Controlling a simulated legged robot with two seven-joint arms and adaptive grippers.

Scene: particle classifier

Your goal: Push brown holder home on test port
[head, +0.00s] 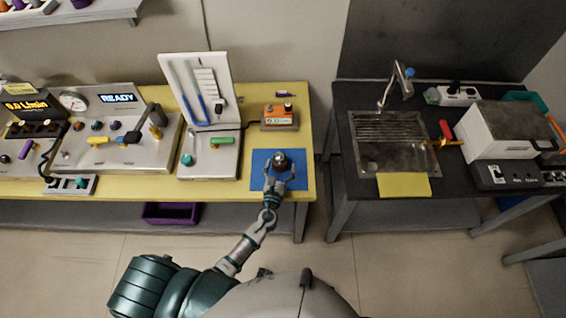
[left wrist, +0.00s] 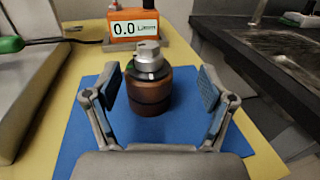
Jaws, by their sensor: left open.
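The brown holder (left wrist: 150,95), a dark brown cylinder with a silver knobbed top, stands upright on a blue mat (left wrist: 80,150) in the left wrist view. In the head view the brown holder (head: 280,164) is small and partly hidden by my gripper. My left gripper (head: 278,181) is open at the near side of the holder. In the left wrist view its fingers (left wrist: 158,90) stand on either side of the holder, with a gap on each side. I cannot make out which part is the test port. My right gripper is out of view.
An orange meter (left wrist: 136,27) reading 0.0 stands behind the holder. A white instrument (head: 212,155) with a green-handled tool lies to the left on the yellow table (head: 300,125). A sink (head: 385,150) is on the dark bench to the right, across a gap.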

